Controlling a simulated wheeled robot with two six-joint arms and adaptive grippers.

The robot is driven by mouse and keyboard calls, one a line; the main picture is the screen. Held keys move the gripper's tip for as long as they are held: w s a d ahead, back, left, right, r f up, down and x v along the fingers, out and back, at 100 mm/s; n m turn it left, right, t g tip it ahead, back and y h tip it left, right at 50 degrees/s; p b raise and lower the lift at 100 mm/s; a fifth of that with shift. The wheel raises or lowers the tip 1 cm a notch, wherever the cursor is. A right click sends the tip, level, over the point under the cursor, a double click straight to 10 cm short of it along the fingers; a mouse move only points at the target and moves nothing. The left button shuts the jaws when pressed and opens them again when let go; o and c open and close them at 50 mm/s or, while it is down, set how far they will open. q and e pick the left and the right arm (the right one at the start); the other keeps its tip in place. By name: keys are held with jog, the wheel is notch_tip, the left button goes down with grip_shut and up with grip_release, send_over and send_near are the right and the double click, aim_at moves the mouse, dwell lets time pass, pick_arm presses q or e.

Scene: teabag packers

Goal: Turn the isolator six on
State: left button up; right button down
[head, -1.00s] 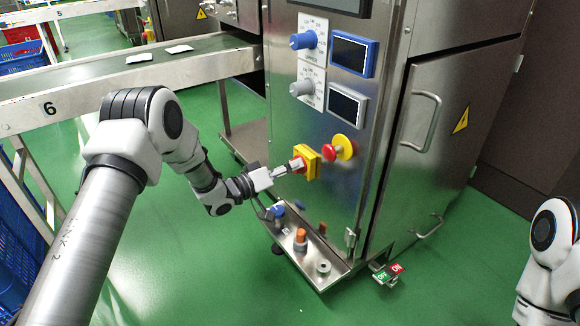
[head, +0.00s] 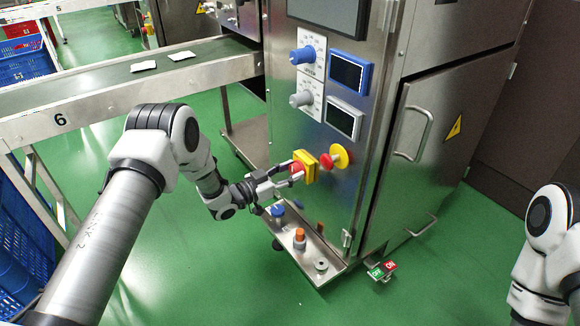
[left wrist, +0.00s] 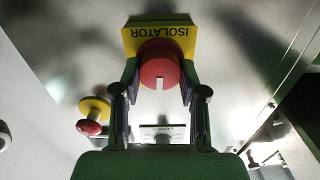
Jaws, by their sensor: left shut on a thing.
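The isolator is a red knob (head: 296,168) on a yellow plate (head: 311,161) on the front of the steel cabinet. In the left wrist view the plate (left wrist: 180,33) reads ISOLATOR upside down, and the red knob (left wrist: 160,68) carries a white mark that stands upright in the picture. My left gripper (head: 292,176) is at the knob, shut on it; its fingers (left wrist: 160,90) lie on both sides of the knob in the left wrist view. My right gripper is out of view; only part of my right arm shows at the right edge.
A red mushroom button on a yellow disc (head: 339,156) sits just right of the isolator. Blue (head: 303,56) and grey (head: 301,99) dials and two small displays are above. A steel shelf (head: 322,281) with small items is below. A conveyor numbered 6 (head: 100,99) runs left.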

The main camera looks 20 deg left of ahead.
pick_arm(q)
jog(key=m+p, duration=0.2)
jog(key=m, duration=0.2)
jog(key=shift+r+m, duration=0.1)
jog(key=shift+m, duration=0.2)
jog(key=shift+m+p, duration=0.8)
jog(key=shift+m, duration=0.9)
jog(key=o, duration=1.1)
jog(key=shift+d+f, duration=0.1)
jog(key=shift+f, duration=0.1)
jog(key=shift+o, duration=0.2)
jog(key=shift+s, duration=0.1)
jog(key=v, duration=1.2)
